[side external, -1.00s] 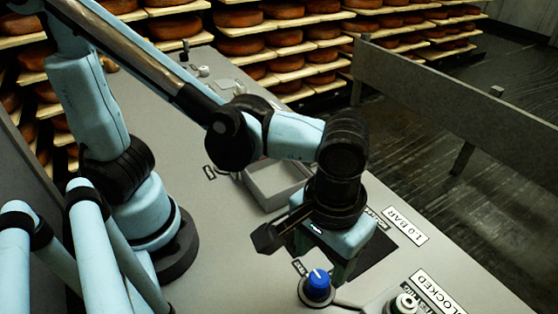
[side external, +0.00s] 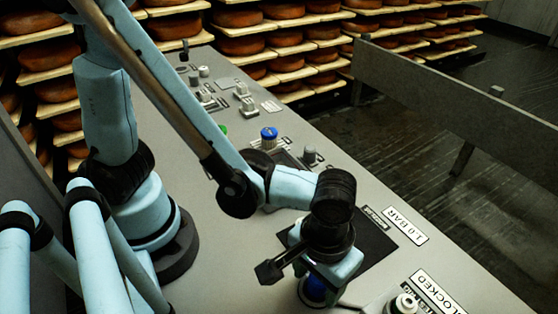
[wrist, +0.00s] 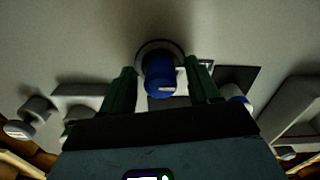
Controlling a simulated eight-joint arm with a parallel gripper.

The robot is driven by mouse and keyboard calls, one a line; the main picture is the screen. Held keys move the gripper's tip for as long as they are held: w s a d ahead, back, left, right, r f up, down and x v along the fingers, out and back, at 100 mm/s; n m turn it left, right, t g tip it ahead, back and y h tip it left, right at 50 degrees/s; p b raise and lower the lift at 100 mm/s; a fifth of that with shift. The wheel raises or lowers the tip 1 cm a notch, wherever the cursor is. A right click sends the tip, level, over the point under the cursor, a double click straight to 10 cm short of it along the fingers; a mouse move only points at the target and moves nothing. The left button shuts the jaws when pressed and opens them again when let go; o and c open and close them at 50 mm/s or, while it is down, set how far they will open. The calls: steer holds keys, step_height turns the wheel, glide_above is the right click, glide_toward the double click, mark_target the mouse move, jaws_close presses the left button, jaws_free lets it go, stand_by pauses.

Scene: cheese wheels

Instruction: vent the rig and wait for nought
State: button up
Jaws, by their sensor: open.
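A blue knob (side external: 314,290) with a pale pointer mark stands on the grey panel near the front, partly hidden under my gripper (side external: 325,282). In the wrist view, the blue knob (wrist: 160,72) sits between the two green fingers of my gripper (wrist: 162,84). The fingers are apart, with a gap visible on each side of the knob.
A second blue knob (side external: 269,134) stands farther back on the panel (side external: 340,180). A green button (side external: 222,128), grey switches (side external: 246,104) and a grey knob (side external: 310,155) are near it. A grey round fitting (side external: 404,304) is at the front right. Cheese shelves (side external: 250,45) line the back.

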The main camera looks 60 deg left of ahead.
steer(key=c, duration=1)
steer(key=shift+m, duration=0.3)
steer(key=m, duration=0.3)
steer(key=shift+m, duration=0.3)
steer(key=m, duration=0.4)
steer(key=shift+a+m, duration=0.15)
steer(key=shift+m, duration=0.15)
steer(key=m, duration=0.4)
steer(key=shift+m, duration=0.3)
steer(key=shift+w+m, duration=0.1)
steer(key=shift+m, duration=2.1)
